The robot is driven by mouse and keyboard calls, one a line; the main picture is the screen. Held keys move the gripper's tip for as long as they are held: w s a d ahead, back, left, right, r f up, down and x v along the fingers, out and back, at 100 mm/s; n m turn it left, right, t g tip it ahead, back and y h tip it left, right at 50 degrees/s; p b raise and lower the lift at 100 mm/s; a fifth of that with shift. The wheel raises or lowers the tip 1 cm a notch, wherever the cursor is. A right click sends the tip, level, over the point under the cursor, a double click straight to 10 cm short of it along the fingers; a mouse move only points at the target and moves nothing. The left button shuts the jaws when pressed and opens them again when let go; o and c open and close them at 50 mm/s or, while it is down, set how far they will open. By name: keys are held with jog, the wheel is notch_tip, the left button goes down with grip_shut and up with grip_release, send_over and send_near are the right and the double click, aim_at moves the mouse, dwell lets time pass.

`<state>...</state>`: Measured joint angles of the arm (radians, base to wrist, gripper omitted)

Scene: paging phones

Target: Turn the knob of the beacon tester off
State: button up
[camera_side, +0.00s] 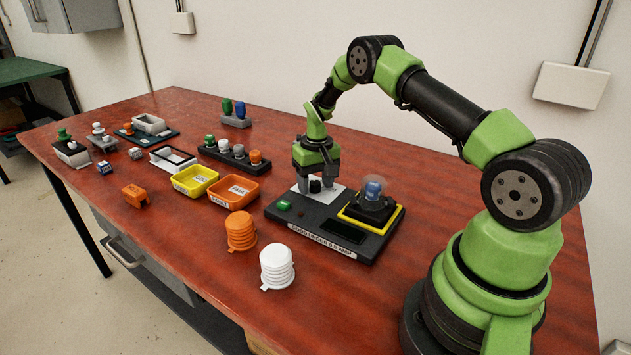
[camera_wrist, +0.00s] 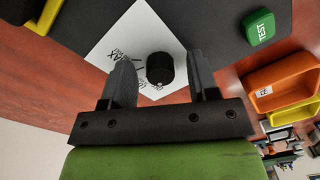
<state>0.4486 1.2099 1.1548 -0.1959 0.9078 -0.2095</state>
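The beacon tester (camera_side: 314,230) is a dark flat box on the red-brown table. Its black knob (camera_side: 315,186) stands on a white label plate at the back left of the box. In the wrist view my gripper (camera_wrist: 164,80) is open, with gaps between both fingers and the knob. A blue beacon under a clear dome (camera_side: 374,189) sits in the yellow-framed socket.
A green TEST button (camera_side: 284,205) is on the tester's left. Yellow (camera_side: 194,180) and orange (camera_side: 234,191) bins stand left of it. Orange (camera_side: 240,232) and white (camera_side: 277,268) ribbed stacks stand in front. A rack of beacons (camera_side: 233,156) is behind the bins.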

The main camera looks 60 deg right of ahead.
notch_tip(320, 180, up, 10)
jog(key=shift+d, duration=0.15)
dwell(0.6)
notch_tip(320, 180, up, 8)
jog(key=r+t, duration=0.1)
send_over(317, 183)
jog(key=a, duration=0.5)
jog(key=s+a+r+t, duration=0.2)
jog(key=s+a+r, duration=0.4)
jog(key=a+r, duration=0.1)
jog(key=s+a+r+n+t, duration=0.1)
jog(key=s+a, duration=0.3)
jog(key=s, duration=0.4)
jog(key=s+a+r+t+y, duration=0.1)
jog(key=s+a+t, duration=0.2)
jog(key=s, duration=0.5)
jog(key=shift+s+a+r+n+y, duration=0.3)
jog(key=shift+a+n, duration=0.1)
jog(key=shift+a, duration=0.15)
